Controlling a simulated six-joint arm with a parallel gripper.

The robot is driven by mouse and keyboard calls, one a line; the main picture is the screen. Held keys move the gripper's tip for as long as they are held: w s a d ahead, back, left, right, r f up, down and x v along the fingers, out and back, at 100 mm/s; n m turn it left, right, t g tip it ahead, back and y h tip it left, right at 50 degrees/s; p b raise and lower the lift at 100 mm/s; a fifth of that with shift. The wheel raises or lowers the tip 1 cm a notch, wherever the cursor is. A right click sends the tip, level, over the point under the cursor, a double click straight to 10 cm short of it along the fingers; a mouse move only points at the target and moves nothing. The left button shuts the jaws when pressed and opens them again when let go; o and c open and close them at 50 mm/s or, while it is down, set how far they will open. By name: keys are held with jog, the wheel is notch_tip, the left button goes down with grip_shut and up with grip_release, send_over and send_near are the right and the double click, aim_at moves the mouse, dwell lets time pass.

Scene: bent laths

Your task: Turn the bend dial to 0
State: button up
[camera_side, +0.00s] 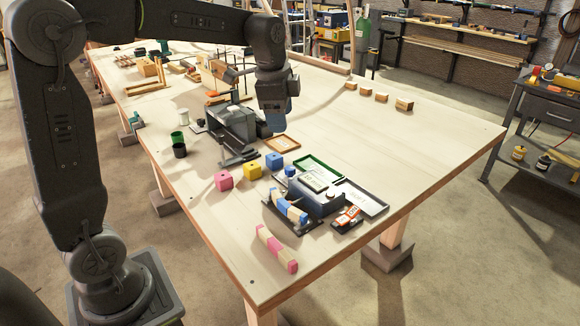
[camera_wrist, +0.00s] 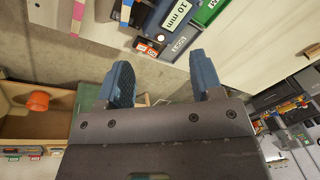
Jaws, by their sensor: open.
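A dark blue-grey box (camera_side: 322,200) stands near the front right of the bench, with a pale display on top and a small round knob (camera_side: 331,195) beside it. The box also shows in the wrist view (camera_wrist: 152,20), where its display reads "10 mm" and a small pale round knob (camera_wrist: 161,37) sits below. Which part is the bend dial, and where it points, is too small to tell. My gripper (camera_side: 277,128) hangs above the bench, behind and left of the box. In the wrist view its fingers (camera_wrist: 160,76) are apart with nothing between them.
A blue-banded lath (camera_side: 289,207) lies left of the box, and a pink-banded lath (camera_side: 277,249) lies nearer the front edge. Pink (camera_side: 224,181), yellow (camera_side: 252,170) and blue (camera_side: 274,161) blocks stand behind. Trays (camera_side: 365,199) flank the box. The bench's right side is mostly clear.

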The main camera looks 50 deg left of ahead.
aim_at(290, 168)
jog(key=w+a+f+m+g, duration=0.2)
jog(key=w+a+f+m, duration=0.4)
jog(key=w+a+f, duration=0.35)
jog(key=f, duration=1.3)
jog(key=shift+w+a+f, duration=0.15)
jog(key=shift+w+a, duration=0.05)
jog(key=shift+w, duration=0.15)
jog(key=shift+c, duration=0.3)
jog(key=c, duration=0.9)
jog(key=shift+o, duration=0.2)
